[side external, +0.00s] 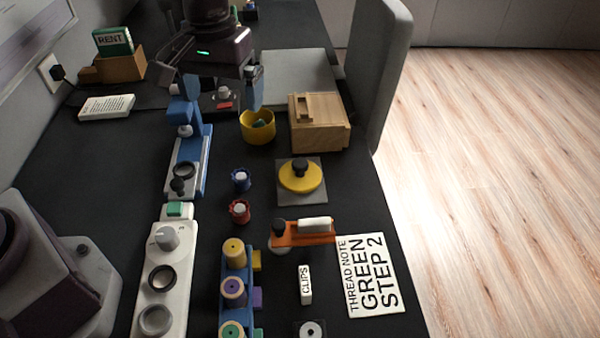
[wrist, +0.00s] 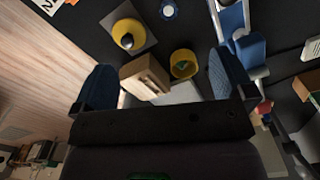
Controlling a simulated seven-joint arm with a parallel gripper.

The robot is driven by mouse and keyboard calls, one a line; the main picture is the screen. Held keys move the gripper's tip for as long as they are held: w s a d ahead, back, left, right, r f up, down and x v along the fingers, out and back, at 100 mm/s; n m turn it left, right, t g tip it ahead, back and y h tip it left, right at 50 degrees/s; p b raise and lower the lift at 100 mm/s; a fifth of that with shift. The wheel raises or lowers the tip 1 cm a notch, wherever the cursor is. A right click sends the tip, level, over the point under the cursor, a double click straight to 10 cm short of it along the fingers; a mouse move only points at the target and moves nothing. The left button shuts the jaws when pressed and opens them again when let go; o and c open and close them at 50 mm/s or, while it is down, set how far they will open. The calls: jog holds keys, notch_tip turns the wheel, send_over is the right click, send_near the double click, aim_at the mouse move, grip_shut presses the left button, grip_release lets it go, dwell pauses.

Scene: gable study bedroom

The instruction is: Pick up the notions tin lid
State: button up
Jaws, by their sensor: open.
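The notions tin lid is most likely the yellow disc with a black knob (side external: 300,180), lying flat on a grey square pad (side external: 316,199). It also shows in the wrist view (wrist: 128,30), beyond the fingertips. The open yellow tin (side external: 257,133) stands behind it to the left with something green inside; it shows in the wrist view too (wrist: 184,60). My gripper (side external: 222,96) is open, its blue fingers wide apart and nothing between them. It hangs above the far part of the desk, behind and left of the lid, well apart from it.
A wooden box (side external: 322,138) stands just behind the lid. Red and blue small knobbed pieces (side external: 239,211) are to its left, and an orange holder with a white roll (side external: 304,232) is in front. A blue stand (side external: 188,165) rises left of the tin. A grey panel (side external: 378,70) borders the right edge.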

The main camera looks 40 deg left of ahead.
aim_at(299, 162)
jog(key=w+d+f+n, duration=0.6)
jog(key=w+f+n, duration=0.45)
jog(key=n, duration=0.35)
jog(key=f, duration=1.1)
jog(key=shift+w+a+f, duration=0.2)
jog(key=shift+w+f, duration=0.1)
jog(key=shift+f, duration=0.1)
jog(key=c, duration=0.5)
